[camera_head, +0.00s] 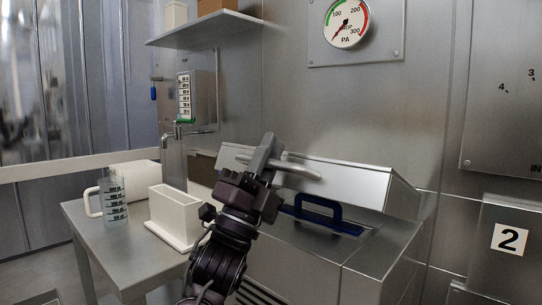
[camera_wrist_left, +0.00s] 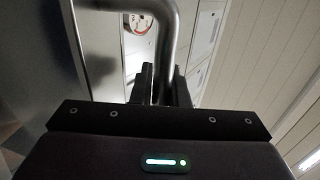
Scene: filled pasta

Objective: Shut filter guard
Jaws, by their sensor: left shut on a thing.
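The filter guard (camera_head: 355,183) is a bare-metal lid on the steel cabinet. It stands tilted up, and its face leans back. A curved metal bar handle (camera_head: 301,171) runs along it; the handle also shows as a thick bent tube in the left wrist view (camera_wrist_left: 166,35). My left gripper (camera_head: 266,152) is shut on this handle near its left end. In the left wrist view its two fingers (camera_wrist_left: 163,88) sit on both sides of the tube. A blue-handled filter (camera_head: 322,216) lies in the cabinet just below the guard. My right gripper is not in view.
A side table (camera_head: 132,265) at left holds a white open container (camera_head: 174,219) and a measuring jug (camera_head: 115,205). A wall shelf (camera_head: 205,27) is above, and a pressure gauge (camera_head: 347,23) is on the wall. The cabinet top in front of the filter looks clear.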

